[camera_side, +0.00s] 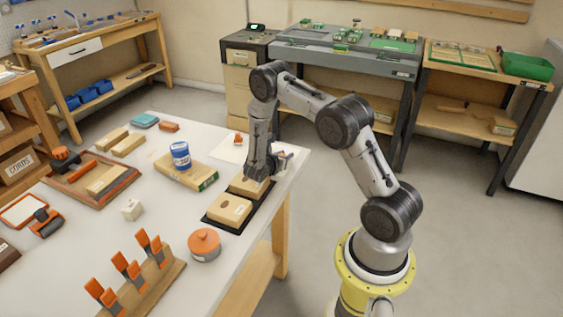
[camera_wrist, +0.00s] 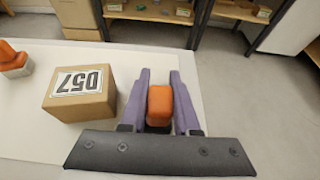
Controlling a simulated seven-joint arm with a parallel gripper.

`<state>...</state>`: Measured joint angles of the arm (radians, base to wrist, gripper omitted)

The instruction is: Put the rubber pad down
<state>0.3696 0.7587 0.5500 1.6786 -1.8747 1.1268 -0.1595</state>
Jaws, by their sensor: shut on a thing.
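An orange block with rounded edges (camera_wrist: 160,105), which I take to be the rubber pad, sits between the two purple fingers of my gripper (camera_wrist: 160,88) in the wrist view. The fingers press on its two sides and it shows no other support. In the side view my gripper (camera_side: 270,165) is low at the table's right edge, just beyond the tan blocks on a black tray (camera_side: 212,219). The pad is too small and covered to make out there. I cannot tell whether its underside touches anything.
In the side view a blue can (camera_side: 181,155) stands on a tan block, and an orange round pot (camera_side: 204,245) is nearer. White tabletop (camera_side: 80,235) lies bare between several items.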

